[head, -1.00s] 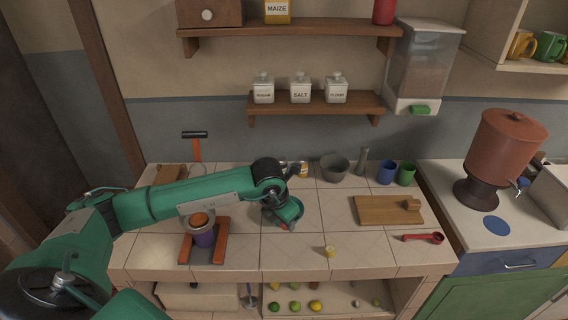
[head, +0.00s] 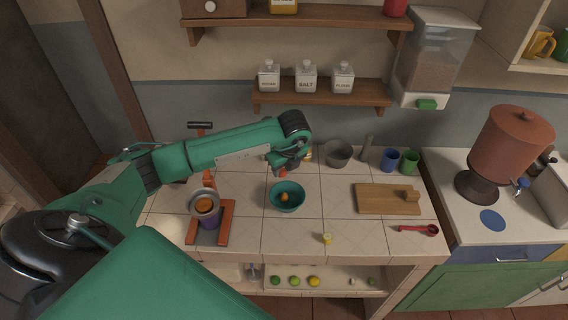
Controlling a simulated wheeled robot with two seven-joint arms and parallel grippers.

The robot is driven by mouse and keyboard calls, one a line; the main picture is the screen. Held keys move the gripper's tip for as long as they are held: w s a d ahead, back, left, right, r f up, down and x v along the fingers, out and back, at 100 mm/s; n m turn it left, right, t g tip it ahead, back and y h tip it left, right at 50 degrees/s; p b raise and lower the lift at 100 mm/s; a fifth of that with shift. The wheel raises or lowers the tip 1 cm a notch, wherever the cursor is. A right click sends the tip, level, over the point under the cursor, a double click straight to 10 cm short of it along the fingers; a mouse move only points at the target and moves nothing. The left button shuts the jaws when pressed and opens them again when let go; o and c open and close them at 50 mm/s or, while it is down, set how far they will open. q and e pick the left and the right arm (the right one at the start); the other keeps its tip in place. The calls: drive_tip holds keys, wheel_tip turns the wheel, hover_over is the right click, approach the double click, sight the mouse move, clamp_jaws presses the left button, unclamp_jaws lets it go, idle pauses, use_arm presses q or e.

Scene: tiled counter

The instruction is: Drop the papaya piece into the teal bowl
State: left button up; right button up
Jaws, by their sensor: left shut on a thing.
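The teal bowl (head: 273,201) stands upright on the tiled counter, left of the cutting board, with a small orange piece (head: 284,197) inside it. My left gripper (head: 284,171) is just behind and above the bowl's far rim in the picture, pointing down. It is shut on a small orange-red thing at its tips, which I take for a papaya piece; its shape is mostly hidden. I cannot tell what the orange piece in the bowl is. My right gripper is not in view.
A grey bowl (head: 339,154), blue mug (head: 390,160), and green mug (head: 410,162) stand behind. The cutting board (head: 382,199) and red spoon (head: 416,230) lie right.

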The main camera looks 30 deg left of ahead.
use_arm(q)
wheel_tip(320, 180, down, 6)
drive_tip(key=shift+r+b, duration=0.15)
drive_tip(key=shift+b, duration=0.85)
drive_tip(key=o, duration=1)
drive_tip(key=shift+r, duration=0.1)
